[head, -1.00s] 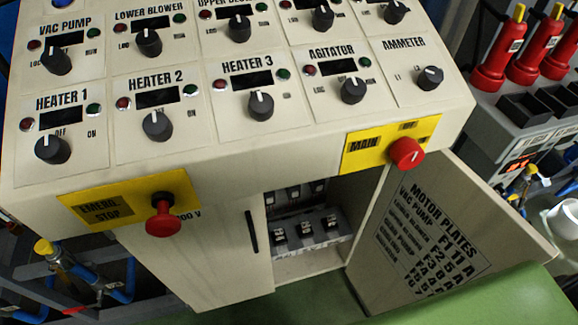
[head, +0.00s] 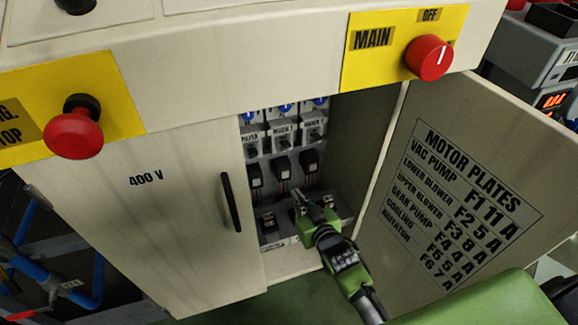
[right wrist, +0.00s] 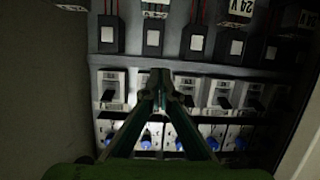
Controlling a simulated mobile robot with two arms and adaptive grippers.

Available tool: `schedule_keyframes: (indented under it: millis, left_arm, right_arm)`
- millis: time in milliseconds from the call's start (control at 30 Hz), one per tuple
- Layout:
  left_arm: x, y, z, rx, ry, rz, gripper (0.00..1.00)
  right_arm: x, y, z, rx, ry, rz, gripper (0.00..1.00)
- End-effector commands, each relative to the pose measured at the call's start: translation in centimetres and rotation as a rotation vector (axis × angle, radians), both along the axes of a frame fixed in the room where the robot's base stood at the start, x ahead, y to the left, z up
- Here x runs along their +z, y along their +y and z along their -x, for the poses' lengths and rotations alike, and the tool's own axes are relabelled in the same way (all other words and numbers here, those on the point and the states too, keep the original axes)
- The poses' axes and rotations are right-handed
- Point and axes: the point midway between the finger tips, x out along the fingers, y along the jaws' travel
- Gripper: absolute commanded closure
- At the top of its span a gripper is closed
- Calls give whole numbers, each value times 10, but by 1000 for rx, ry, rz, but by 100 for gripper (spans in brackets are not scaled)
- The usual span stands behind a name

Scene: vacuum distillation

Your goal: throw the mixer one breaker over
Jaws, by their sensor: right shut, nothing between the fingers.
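Inside the open cabinet, a row of pale breakers with black levers (head: 283,136) shows in the head view. Their labels are too small to read surely, so I cannot tell which one is mixer one. My right gripper (head: 302,201) is shut and empty, reaching into the cabinet in front of the lower devices. In the right wrist view, its closed fingertips (right wrist: 160,84) overlap the breaker row and hide part of it. A breaker lever (right wrist: 222,101) shows to the right of the fingers. I cannot tell whether the fingertips touch anything. My left gripper is not in view.
The right cabinet door (head: 390,225), with a motor plates list, stands open. The closed left door (head: 170,225) has a black handle. A red emergency stop (head: 74,135) and a red main knob (head: 429,58) stick out above. Blue knobs (right wrist: 181,144) line the neighbouring row.

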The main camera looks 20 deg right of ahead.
Motion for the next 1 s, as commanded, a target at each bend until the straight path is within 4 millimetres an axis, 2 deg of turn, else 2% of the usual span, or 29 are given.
schedule_keyframes:
  millis: [33,133,200,300,433,767,867,1000]
  left_arm:
    - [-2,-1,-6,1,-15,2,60]
    - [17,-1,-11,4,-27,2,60]
    - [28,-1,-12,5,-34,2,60]
    - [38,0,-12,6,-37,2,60]
    - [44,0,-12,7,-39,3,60]
    - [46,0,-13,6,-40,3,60]
    - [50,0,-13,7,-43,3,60]
    - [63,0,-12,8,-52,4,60]
  right_arm:
    - [21,-2,-11,-8,-86,-9,100]
    - [74,-6,-21,-21,-207,-22,100]
    - [101,-9,-22,-28,-267,-28,100]
    - [124,-11,-22,-33,-316,-33,100]
    - [134,-12,-22,-34,-334,-35,100]
    - [134,-11,-25,-33,-332,-35,100]
    - [134,-11,-35,-33,-333,-34,100]
    - [134,-10,-60,-33,-333,-33,100]
